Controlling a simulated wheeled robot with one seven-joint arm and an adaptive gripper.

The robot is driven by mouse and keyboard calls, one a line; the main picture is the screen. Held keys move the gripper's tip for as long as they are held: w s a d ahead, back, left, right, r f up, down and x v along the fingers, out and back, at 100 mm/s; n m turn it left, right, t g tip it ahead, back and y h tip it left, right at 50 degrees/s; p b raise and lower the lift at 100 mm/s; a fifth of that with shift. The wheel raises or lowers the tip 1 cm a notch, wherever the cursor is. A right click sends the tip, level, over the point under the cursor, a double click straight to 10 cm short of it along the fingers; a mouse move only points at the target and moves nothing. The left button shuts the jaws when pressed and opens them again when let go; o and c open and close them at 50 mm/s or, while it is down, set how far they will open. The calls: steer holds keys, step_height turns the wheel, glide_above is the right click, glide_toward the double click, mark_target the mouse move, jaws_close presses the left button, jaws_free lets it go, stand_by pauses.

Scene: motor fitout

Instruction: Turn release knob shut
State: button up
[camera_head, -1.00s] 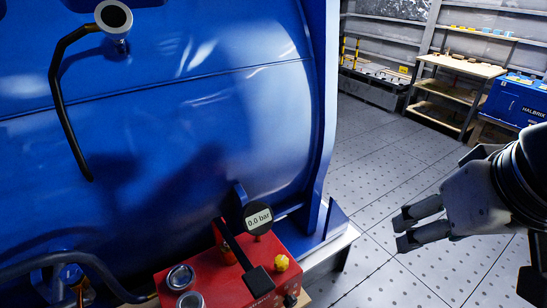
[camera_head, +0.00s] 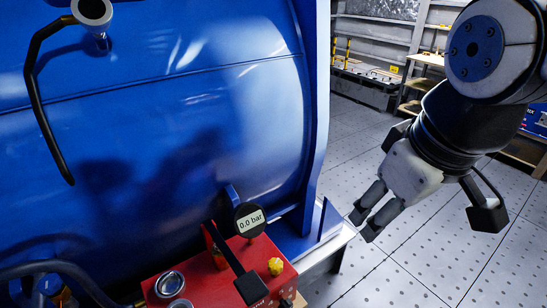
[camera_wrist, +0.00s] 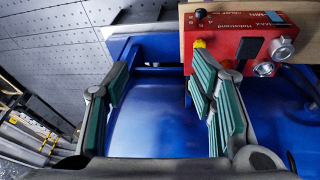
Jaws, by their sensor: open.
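A small yellow knob (camera_head: 276,266) sits on the right part of the red pump box (camera_head: 199,262). I take it to be the release knob, though its label cannot be read. It also shows in the wrist view (camera_wrist: 200,43), at the edge of the red box (camera_wrist: 225,22), partly behind a finger. My gripper (camera_head: 364,225) is open and empty, to the right of the knob and clearly apart from it. In the wrist view its two fingers (camera_wrist: 160,58) are spread wide, with blue metal seen between them. A round gauge (camera_head: 250,219) on the box reads 0.0 bar.
A black lever (camera_head: 233,262) slants across the box, close left of the knob. Round metal caps (camera_head: 170,283) stand at its left. The large blue tank (camera_head: 180,130) fills the left. Its flange (camera_head: 312,110) stands between tank and open floor (camera_head: 440,260).

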steer(key=w+a+f+n+g+b, duration=0.2)
steer(key=w+a+f+n+b, duration=0.1)
steer(key=w+a+f+n, duration=0.45)
steer(key=n+g+b, duration=0.2)
steer(key=n+b, duration=0.1)
steer(key=n, duration=0.5)
glide_above(276, 263)
step_height(276, 263, down, 9)
steer(key=shift+m, duration=0.25)
step_height(276, 263, down, 13)
steer(key=shift+r+b, duration=0.15)
steer(key=shift+b, duration=0.4)
steer(key=shift+c, duration=0.2)
steer(key=c, duration=1.1)
